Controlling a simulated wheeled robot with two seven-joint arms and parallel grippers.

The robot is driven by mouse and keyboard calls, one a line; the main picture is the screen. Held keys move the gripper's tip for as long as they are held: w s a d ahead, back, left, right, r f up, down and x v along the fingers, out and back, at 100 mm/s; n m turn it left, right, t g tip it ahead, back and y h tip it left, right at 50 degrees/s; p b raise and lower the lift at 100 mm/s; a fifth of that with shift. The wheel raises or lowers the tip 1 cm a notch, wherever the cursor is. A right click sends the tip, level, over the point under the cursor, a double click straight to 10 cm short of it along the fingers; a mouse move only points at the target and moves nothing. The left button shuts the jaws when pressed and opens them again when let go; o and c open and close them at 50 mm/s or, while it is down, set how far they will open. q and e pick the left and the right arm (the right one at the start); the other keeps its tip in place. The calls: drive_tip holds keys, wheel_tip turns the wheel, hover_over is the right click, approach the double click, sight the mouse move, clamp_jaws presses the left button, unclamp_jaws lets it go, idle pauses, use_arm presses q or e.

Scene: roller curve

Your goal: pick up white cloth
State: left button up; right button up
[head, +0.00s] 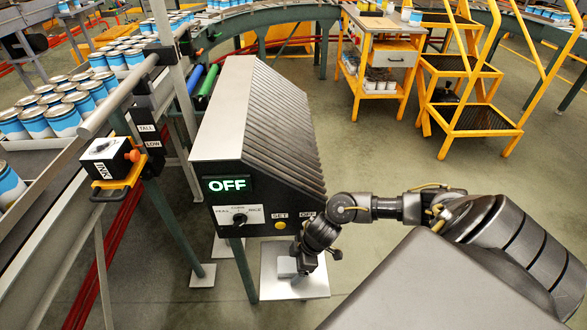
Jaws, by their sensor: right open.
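I cannot pick out a white cloth with certainty. A pale, flat square surface (316,285) lies low in front of the machine, at the lower middle. I cannot tell whether it is a plate or a cloth. A small light grey block (286,267) shows over it, beside my right gripper. My right gripper (304,267) points down over the pale square, just below the machine's front panel. It is open, and its fingertips are small and partly hidden by the wrist. I cannot tell whether it touches anything. My left gripper is not in view.
A grey ribbed machine (262,120) with an OFF display and a knob stands close to my right arm. Blue and white cans (62,118) crowd the left conveyor. A yellow cart (383,50) and yellow steps (465,85) stand behind. The right floor is clear.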

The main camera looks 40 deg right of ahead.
sight(290, 263)
drive_tip(key=shift+c, duration=0.4)
drive_tip(key=c, duration=1)
drive_tip(key=shift+r, duration=0.1)
drive_tip(key=shift+r, duration=0.35)
wheel_tip(290, 263, up, 3)
drive_tip(key=shift+w+f, duration=0.1)
drive_tip(key=s+d+r, duration=0.1)
drive_tip(key=s+r, duration=0.9)
drive_tip(key=s, duration=0.4)
drive_tip(key=shift+d, duration=0.35)
